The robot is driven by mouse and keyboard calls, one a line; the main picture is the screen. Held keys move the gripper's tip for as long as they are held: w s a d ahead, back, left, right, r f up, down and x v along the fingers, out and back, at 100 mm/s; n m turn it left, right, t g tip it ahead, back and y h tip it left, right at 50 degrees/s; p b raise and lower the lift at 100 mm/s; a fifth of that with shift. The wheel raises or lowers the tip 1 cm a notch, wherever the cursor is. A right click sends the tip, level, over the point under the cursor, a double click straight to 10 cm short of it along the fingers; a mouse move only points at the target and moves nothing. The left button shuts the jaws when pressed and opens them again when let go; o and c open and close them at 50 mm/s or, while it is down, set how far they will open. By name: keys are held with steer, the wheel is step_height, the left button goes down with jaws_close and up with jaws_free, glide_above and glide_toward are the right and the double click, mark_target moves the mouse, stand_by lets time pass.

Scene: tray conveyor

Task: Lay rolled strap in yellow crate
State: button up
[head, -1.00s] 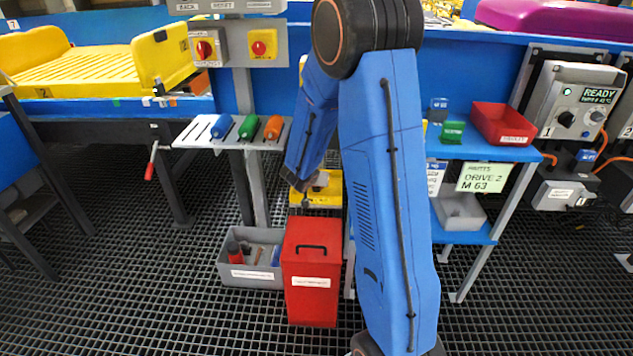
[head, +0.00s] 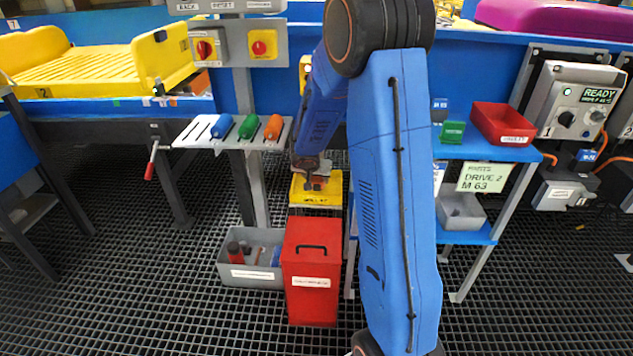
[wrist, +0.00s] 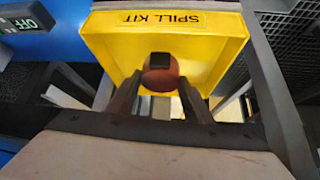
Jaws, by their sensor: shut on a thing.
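The rolled strap (wrist: 160,80) is a reddish-brown roll with a dark square patch, between the two dark fingers of my gripper (wrist: 162,90) in the wrist view. My gripper is shut on it. The yellow crate (wrist: 220,45), labelled SPILL KIT, lies just beyond the fingers there. In the head view the yellow crate (head: 316,198) stands behind the red box, and my gripper (head: 315,182) is over it with the strap. I cannot tell how high the strap is above the crate's floor.
A red box with a handle (head: 312,280) stands in front of the crate, beside a grey bin (head: 252,278) holding several items. A blue shelf (head: 480,150) with a red bin (head: 502,124) is at right. A slotted rack with colored handles (head: 190,142) is at left.

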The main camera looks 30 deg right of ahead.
steer(key=shift+w, duration=0.2)
stand_by(0.3)
steer(key=shift+f, duration=0.75)
steer(key=shift+f, duration=0.1)
steer(key=o, duration=1)
steer(key=shift+o, duration=0.2)
